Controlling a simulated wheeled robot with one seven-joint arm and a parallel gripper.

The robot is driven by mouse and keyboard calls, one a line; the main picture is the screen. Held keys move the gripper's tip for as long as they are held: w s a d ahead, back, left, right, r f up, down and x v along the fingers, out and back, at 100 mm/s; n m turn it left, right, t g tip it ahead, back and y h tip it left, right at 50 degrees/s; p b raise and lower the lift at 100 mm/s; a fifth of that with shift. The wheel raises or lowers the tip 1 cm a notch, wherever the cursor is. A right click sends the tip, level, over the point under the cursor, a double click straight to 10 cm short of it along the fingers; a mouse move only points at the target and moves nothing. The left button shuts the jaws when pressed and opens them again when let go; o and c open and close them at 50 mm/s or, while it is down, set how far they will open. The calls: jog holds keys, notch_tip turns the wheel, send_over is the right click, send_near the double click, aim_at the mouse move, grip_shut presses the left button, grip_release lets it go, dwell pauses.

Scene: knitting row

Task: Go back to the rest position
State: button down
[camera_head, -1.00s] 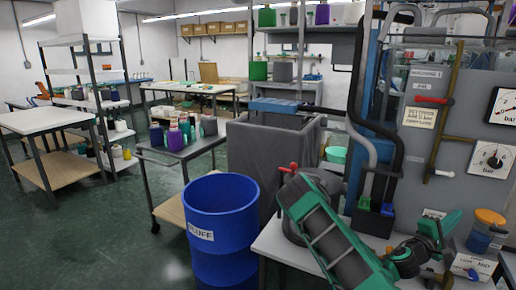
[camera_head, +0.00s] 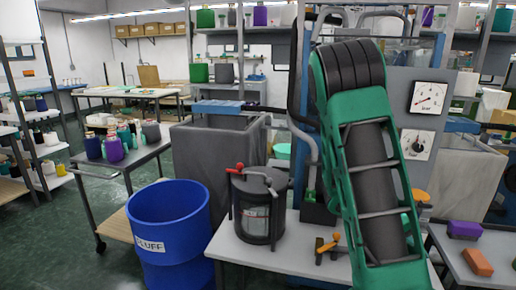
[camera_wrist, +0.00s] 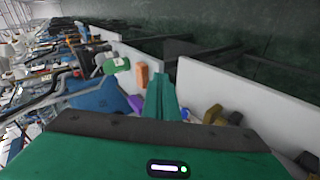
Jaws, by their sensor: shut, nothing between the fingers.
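My gripper (camera_wrist: 162,98) shows in the wrist view as two green fingers pressed together, with nothing between them. It is in front of an orange block (camera_wrist: 142,74) and a purple block (camera_wrist: 135,103) in that tilted view. I cannot tell its distance from them. In the head view my green and black arm rises in front of the bench and gauge panel, and my gripper cannot be made out there.
In the head view a blue bin (camera_head: 170,232) stands beside the bench with a dark lidded pot (camera_head: 258,207). The purple block (camera_head: 464,229) and orange block (camera_head: 477,262) lie on a table at right. A cart (camera_head: 118,165) with bottles stands left. Green floor is open at lower left.

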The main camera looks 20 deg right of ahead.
jog(key=s+a+r+t+y, duration=0.1)
jog(key=a+r+y, duration=0.2)
jog(key=a, duration=0.5)
jog(key=s+a+r+n+t+y, duration=0.1)
jog(key=a+r+t+y, duration=0.1)
jog(key=a, duration=0.7)
jog(key=s+a+r+n+t+y, duration=0.1)
jog(key=a+r+y, duration=0.3)
jog(key=a, duration=0.4)
jog(key=shift+s+a+r+t, duration=0.4)
jog(key=shift+s+r+t, duration=0.2)
jog(key=shift+r+t, duration=0.1)
jog(key=shift+w+f, duration=0.3)
jog(key=shift+w, duration=0.3)
